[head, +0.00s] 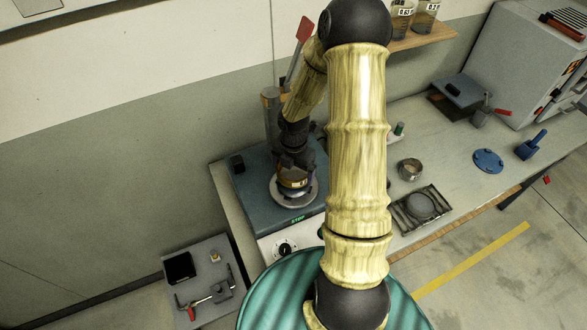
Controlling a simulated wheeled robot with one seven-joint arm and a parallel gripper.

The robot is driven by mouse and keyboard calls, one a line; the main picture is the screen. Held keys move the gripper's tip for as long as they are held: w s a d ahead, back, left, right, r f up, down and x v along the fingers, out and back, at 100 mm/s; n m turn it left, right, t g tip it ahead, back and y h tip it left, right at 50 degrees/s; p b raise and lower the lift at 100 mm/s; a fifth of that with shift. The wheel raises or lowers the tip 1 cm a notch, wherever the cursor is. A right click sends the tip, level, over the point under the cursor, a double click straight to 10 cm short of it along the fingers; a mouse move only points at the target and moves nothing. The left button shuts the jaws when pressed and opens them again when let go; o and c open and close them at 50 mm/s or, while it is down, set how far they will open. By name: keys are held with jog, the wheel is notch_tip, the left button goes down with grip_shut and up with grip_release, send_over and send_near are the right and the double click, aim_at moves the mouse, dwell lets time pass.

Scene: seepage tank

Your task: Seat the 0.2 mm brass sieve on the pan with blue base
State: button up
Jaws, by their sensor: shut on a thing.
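My gripper (294,162) is over the grey shaker-like machine (252,205) left of the middle. It is shut on a small round brass-coloured piece (292,183), which looks like the brass sieve; its mesh size cannot be read. The piece is above or on a pale round plate (308,194) on top of the machine. My gripper and wrist hide much of it, so I cannot tell whether a pan with a blue base is under it or whether they touch.
A red-handled lever (304,30) rises behind my arm. On the bench to the right are a small metal cup (410,169), a dark rack (442,220), a blue disc (488,160) and a blue handled item (532,146). Labelled jars (426,18) stand on a shelf. A side table (205,258) holds tools.

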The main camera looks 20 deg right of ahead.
aim_at(293, 174)
jog(key=shift+f+b, duration=0.45)
jog(key=shift+f, duration=0.25)
jog(key=shift+p, duration=0.65)
dwell(1.0)
jog(key=shift+f, duration=0.1)
dwell(0.4)
jog(key=o, duration=0.7)
jog(key=shift+o, duration=0.2)
notch_tip(293, 174, up, 18)
jog(key=shift+f, duration=0.25)
jog(key=shift+f, duration=0.1)
